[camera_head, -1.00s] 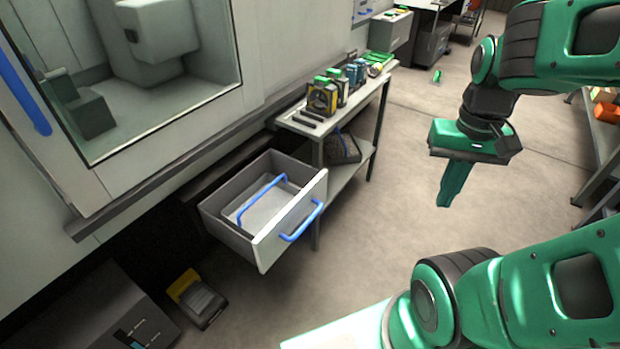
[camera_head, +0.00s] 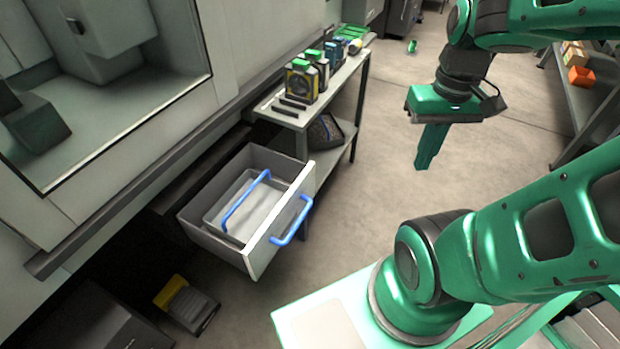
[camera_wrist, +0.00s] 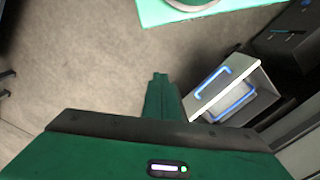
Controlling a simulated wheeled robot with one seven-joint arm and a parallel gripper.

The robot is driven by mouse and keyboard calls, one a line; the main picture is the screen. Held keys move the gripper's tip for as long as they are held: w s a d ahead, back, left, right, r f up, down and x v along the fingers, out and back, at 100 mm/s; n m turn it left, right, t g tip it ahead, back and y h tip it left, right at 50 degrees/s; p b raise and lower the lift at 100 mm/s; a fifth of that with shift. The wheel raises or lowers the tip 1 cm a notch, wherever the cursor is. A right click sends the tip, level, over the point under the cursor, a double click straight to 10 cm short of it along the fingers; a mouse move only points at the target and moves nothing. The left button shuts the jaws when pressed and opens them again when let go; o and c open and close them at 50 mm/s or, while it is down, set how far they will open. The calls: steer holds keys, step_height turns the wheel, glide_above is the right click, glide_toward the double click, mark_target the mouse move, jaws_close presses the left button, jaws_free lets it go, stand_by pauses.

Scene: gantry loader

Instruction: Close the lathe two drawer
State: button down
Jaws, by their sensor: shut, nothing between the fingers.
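The grey drawer (camera_head: 196,222) is pulled out from under the machine with the large window. Its white front panel (camera_head: 277,226) carries a blue handle (camera_head: 292,220). A tray with a blue handle (camera_head: 246,200) lies inside the drawer. In the wrist view the drawer (camera_wrist: 252,100) shows at right, beyond the fingers. My green gripper (camera_head: 431,147) points down over the open floor, right of the drawer and well apart from it. Its fingers (camera_wrist: 160,95) are together and hold nothing.
A narrow table (camera_head: 341,82) with several tool holders stands behind the drawer. A yellow and grey object (camera_head: 187,303) lies on the floor below it. A shelf (camera_head: 577,95) with an orange bin (camera_head: 581,76) stands at far right. The floor (camera_head: 370,185) between is clear.

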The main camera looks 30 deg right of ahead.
steer(key=w+f+n+y, duration=0.1)
steer(key=w+f+n, duration=0.3)
steer(key=w+n, duration=0.35)
steer(key=n+t+y, duration=0.2)
steer(key=n+y, duration=0.4)
steer(key=n, duration=1.5)
glide_toward(300, 188)
step_height(300, 188, down, 3)
steer(key=s, duration=0.3)
steer(key=shift+w+a+f, duration=0.2)
steer(key=shift+w+a, duration=0.5)
steer(key=shift+w, duration=0.2)
steer(key=shift+w+a+f, duration=0.2)
steer(key=shift+w+a, duration=0.45)
steer(key=shift+w, duration=0.25)
steer(key=shift+w, duration=0.1)
